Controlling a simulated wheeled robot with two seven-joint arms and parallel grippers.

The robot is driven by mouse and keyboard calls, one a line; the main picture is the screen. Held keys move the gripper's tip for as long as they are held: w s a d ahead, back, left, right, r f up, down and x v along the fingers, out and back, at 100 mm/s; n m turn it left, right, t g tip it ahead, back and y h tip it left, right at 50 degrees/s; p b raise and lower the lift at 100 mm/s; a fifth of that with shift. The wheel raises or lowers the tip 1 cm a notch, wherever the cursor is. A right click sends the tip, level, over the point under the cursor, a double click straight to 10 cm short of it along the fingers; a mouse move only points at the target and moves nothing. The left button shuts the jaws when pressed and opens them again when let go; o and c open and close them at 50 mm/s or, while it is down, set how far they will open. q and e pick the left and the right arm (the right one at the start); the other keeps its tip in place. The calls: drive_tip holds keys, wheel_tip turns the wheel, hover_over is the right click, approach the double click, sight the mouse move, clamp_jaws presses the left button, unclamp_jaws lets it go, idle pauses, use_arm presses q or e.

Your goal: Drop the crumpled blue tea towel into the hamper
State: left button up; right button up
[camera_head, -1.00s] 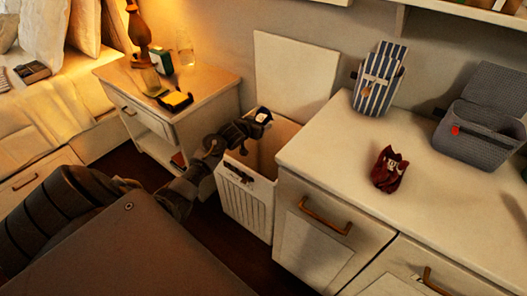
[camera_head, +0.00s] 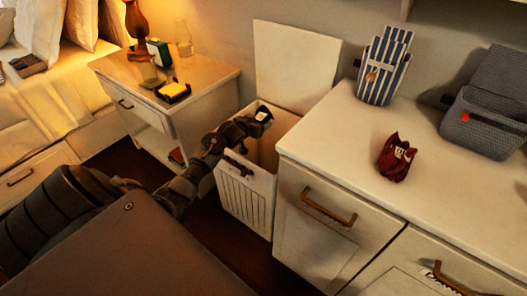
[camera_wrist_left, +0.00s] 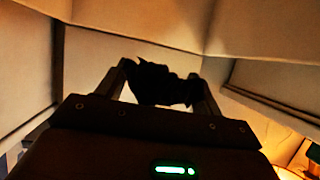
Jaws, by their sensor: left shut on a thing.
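The hamper (camera_head: 244,196) is a white slatted bin between the nightstand and the dresser, with its lid (camera_head: 295,68) raised against the wall. My left gripper (camera_head: 262,116) is over the hamper's open mouth. In the left wrist view, this gripper is shut on a dark crumpled cloth (camera_wrist_left: 158,84), the tea towel, bunched between the two fingers. Its blue colour cannot be made out in the shadow. In the head view, the towel is hard to tell from the dark gripper. Pale hamper walls surround it in the wrist view. My right gripper is not in view.
The dresser (camera_head: 335,125) stands close on the right, with a dark red cloth item (camera_head: 396,158), a striped bag (camera_head: 381,72) and a grey woven basket (camera_head: 486,122) on top. The nightstand (camera_head: 205,86) on the left bears a lamp (camera_head: 138,25) and small things.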

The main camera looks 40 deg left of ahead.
use_arm(q)
drive_tip(key=o, duration=1.1)
drive_tip(key=shift+s+r, duration=0.15)
drive_tip(key=shift+s, duration=0.15)
drive_tip(key=p+v, duration=0.2)
drive_tip(key=v, duration=0.8)
drive_tip(key=shift+s, duration=0.1)
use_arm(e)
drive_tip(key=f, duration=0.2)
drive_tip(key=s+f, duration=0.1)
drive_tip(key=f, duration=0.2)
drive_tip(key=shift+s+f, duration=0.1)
